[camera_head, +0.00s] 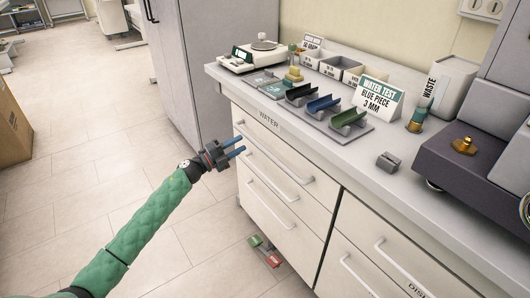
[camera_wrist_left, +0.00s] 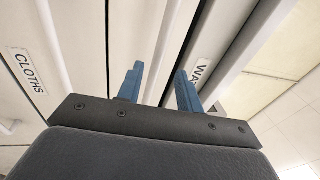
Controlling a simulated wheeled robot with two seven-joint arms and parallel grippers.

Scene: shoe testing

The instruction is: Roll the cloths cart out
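A panel with a CLOTHS label (camera_wrist_left: 28,70) shows at the left of the left wrist view. I cannot make out that label in the head view. My left gripper (camera_head: 243,144) is at the left end of the white drawer front (camera_head: 262,178), near the height of its upper handle (camera_head: 270,152). Its two blue fingers are apart. In the left wrist view the left gripper (camera_wrist_left: 160,70) has a pale bar (camera_wrist_left: 166,45) running between or behind its fingers. I cannot tell whether they touch it. My right gripper is not in view.
The counter above the drawers carries a scale (camera_head: 255,55), coloured trays (camera_head: 322,102), a WATER TEST sign (camera_head: 377,97) and a dark machine (camera_head: 475,155). A red and green pedal (camera_head: 265,251) is on the floor below. A tall grey cabinet (camera_head: 215,70) stands behind.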

